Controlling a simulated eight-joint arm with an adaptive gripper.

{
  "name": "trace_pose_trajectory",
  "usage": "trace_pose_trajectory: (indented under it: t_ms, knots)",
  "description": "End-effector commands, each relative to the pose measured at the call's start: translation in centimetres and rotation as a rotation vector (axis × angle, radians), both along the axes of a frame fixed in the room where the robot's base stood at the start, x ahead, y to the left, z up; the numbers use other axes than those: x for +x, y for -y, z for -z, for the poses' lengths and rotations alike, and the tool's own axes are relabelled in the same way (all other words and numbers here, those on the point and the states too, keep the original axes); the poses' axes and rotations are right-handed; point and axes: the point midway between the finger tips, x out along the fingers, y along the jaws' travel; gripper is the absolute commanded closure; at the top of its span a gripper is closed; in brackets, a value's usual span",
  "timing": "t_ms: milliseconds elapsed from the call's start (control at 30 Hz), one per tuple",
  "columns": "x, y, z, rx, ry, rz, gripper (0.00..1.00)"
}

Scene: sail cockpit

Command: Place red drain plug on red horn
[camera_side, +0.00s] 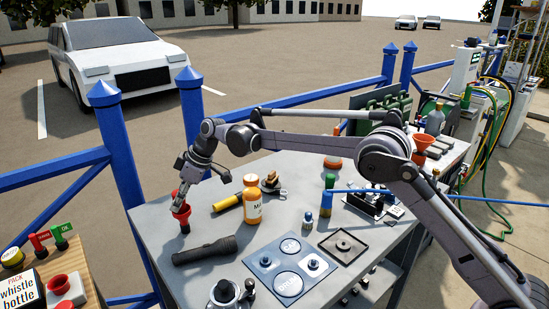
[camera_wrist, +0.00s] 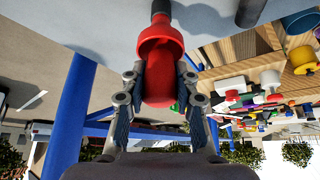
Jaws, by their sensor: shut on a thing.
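My gripper (camera_wrist: 160,86) is shut on the rounded red drain plug (camera_wrist: 159,82), with a finger on each side. Beyond the plug, in line with it, is the wider flared red rim of what looks like the red horn (camera_wrist: 160,34), with a black end (camera_wrist: 161,8) toward the table. The red parts overlap in the wrist view, and I cannot tell whether they touch. In the side view, my gripper (camera_side: 178,205) points down at the red flared piece (camera_side: 182,213), near the table's left edge. The plug is mostly hidden there.
A black flashlight (camera_side: 204,250), a yellow cylinder (camera_side: 227,202) and an orange bottle (camera_side: 252,206) stand or lie close by on the grey table. A blue panel (camera_side: 263,265) lies in front. Blue railing posts (camera_side: 120,150) rise beyond the table's left edge.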

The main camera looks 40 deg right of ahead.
Motion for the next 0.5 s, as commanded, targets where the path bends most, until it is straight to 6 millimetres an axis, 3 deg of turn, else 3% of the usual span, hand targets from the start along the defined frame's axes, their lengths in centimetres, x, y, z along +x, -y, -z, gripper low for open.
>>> trace_pose_trajectory:
  t_ms: [300,333,400,500]
  knots:
    - [0.02,0.03,0.28,0.000,0.000,0.000,0.97]
    - [0.02,0.02,0.31,0.000,0.000,0.000,0.68]
    - [0.02,0.03,0.28,0.000,0.000,0.000,0.48]
    - [0.02,0.03,0.28,0.000,0.000,0.000,0.48]
